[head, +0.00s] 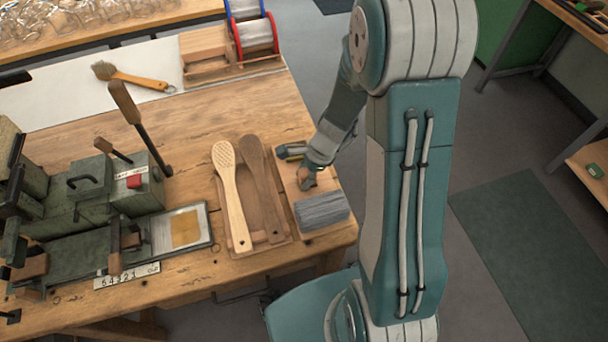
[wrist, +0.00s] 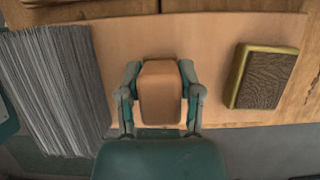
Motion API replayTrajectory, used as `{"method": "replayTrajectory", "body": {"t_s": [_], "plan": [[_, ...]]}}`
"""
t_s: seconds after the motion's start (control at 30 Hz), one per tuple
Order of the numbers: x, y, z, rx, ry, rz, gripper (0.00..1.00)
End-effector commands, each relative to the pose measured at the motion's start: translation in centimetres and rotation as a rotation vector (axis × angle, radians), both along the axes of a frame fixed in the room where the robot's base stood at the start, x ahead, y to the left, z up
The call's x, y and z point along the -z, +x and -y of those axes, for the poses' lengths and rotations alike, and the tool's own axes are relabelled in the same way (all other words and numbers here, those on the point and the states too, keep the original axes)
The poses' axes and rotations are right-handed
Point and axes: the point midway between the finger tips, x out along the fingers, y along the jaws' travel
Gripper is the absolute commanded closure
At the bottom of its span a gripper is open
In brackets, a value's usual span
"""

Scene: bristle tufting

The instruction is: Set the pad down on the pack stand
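The tan, rounded block between my fingers, which I take to be the pad, shows in the wrist view (wrist: 161,92). My gripper (wrist: 160,98) has a finger against each side of it. In the head view my gripper (head: 306,182) is low over the pack stand (head: 330,236), a pale board at the table's right end. The stand's bare board also shows in the wrist view (wrist: 215,35). A grey bristle pack (head: 321,210) lies on the stand, at left in the wrist view (wrist: 55,90). I cannot tell whether the pad touches the board.
A yellow-edged brown textured block (wrist: 262,77) sits on the stand's right side in the wrist view. Two brush bodies (head: 232,180) lie in a wooden tray left of the stand. A green machine (head: 95,195) stands further left. Wire spools (head: 255,35) stand at the back.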

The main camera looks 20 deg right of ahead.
Motion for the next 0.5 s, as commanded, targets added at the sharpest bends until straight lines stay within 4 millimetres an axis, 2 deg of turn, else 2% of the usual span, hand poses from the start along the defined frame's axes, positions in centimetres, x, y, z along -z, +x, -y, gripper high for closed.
{"method": "replayTrajectory", "body": {"t_s": [0.07, 0.5], "plan": [[-0.04, 0.01, -0.01, 0.000, 0.000, 0.000, 0.21], [-0.44, 0.05, 0.06, 0.000, 0.000, 0.002, 0.21]]}}
